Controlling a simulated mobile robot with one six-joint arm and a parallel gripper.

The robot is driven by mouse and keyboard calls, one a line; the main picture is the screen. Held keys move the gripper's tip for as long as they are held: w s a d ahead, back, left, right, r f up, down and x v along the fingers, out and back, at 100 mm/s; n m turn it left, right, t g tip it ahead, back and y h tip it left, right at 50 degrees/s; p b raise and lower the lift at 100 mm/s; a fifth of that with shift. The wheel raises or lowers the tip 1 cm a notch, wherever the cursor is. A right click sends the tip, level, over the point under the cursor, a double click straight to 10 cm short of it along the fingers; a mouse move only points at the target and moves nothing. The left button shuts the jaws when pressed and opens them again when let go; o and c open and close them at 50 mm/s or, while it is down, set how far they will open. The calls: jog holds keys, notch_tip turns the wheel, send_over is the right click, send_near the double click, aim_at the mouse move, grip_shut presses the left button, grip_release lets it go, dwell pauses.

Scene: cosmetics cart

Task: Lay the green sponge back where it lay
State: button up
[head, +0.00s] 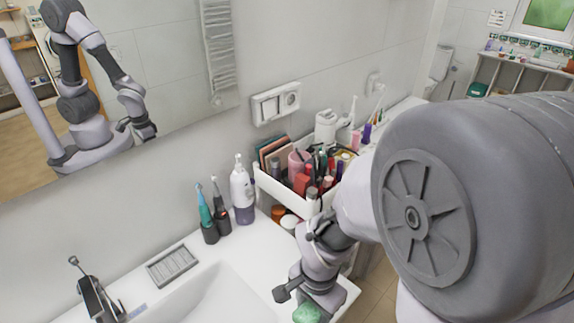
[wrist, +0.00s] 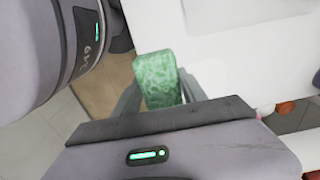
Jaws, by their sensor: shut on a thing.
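The green sponge (wrist: 158,82) is mottled and block-shaped. In the wrist view it sits between the two fingers of my gripper (wrist: 158,95), which is shut on it. In the head view the sponge (head: 307,313) shows at the bottom edge, partly cut off, below my wrist and by the front right corner of the white sink counter (head: 340,290). In the wrist view it overlaps the counter's edge, with brown floor to its left. I cannot tell how high it is above the counter.
A sink basin (head: 225,300), a ribbed grey soap dish (head: 172,266) and a faucet (head: 95,297) are on the left. Toothbrushes (head: 206,215) and a white bottle (head: 242,190) stand along the wall. A white cart (head: 268,184) full of cosmetics stands behind my wrist.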

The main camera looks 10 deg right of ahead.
jog(key=w+d, duration=0.1)
jog(key=w, duration=0.1)
jog(key=w+d+f, duration=0.1)
jog(key=w, duration=0.1)
jog(key=w+d, duration=0.1)
jog(key=w, duration=0.1)
jog(key=shift+w+f+b, duration=0.2)
jog(key=shift+w+b, duration=0.05)
jog(key=shift+b, duration=0.1)
notch_tip(320, 180, down, 4)
jog(key=shift+w+r+b, duration=0.1)
jog(key=shift+r+b, duration=0.05)
jog(key=shift+b, duration=0.75)
jog(key=shift+r, duration=0.1)
jog(key=o, duration=1.2)
